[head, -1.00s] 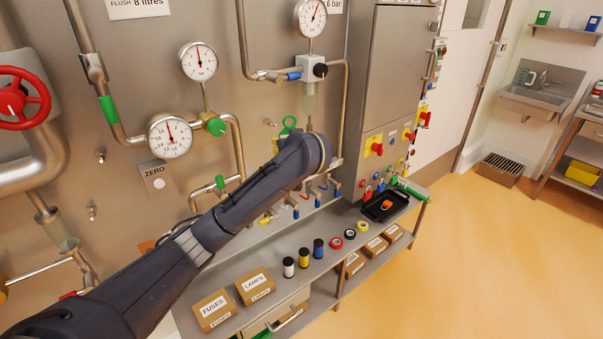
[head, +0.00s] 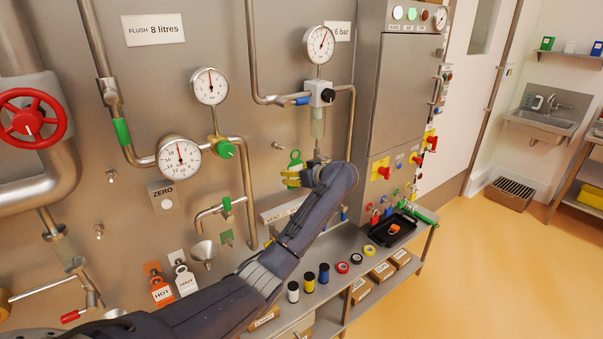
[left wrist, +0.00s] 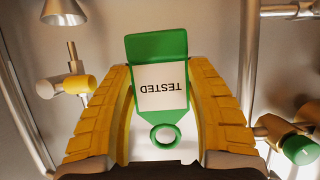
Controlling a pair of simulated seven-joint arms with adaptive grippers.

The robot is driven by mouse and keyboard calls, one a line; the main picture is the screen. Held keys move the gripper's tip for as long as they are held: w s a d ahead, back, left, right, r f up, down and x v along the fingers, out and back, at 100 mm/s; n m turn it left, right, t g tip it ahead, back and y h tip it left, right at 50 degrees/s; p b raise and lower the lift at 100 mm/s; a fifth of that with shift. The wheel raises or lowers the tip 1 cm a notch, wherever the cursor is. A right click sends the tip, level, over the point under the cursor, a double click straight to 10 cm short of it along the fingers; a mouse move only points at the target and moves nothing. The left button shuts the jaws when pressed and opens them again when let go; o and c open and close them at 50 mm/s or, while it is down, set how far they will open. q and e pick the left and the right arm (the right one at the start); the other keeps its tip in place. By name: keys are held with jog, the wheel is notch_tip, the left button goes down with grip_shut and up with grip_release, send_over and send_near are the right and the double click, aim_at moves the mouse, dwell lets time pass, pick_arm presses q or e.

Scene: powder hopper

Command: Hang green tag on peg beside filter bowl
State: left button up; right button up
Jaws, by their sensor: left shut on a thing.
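My left gripper (head: 298,177) is shut on the green tag (head: 295,166), in front of the wall panel and just left of and below the filter bowl (head: 318,122). The tag's ring points up in the head view. In the left wrist view the green tag (left wrist: 158,46) lies between the yellow finger pads, its white label reading TESTED upside down and its ring nearest the gripper. A small peg (head: 279,145) sticks out of the panel left of the filter bowl, up and left of the tag's ring; the tag appears apart from it. My right gripper is not in view.
Pipes and a gauge (head: 320,44) surround the filter bowl. An orange tag (head: 161,291) and a white tag (head: 185,281) hang at lower left beside a funnel (head: 205,252). A shelf below holds a black tray (head: 392,229), tape rolls and boxes.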

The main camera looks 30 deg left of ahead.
pick_arm(q)
jog(key=shift+w+a+r+x, duration=0.15)
jog(key=shift+r+x, duration=0.2)
jog(key=shift+x, duration=1.2)
jog(key=shift+a+r+x, duration=0.1)
jog(key=shift+r+x, duration=0.25)
jog(key=shift+x, duration=1.15)
jog(key=shift+w+a+r+x, duration=0.15)
jog(key=shift+r+x, duration=0.2)
jog(key=shift+x, duration=1.2)
jog(key=shift+s+f, duration=0.1)
jog(key=o, duration=1.2)
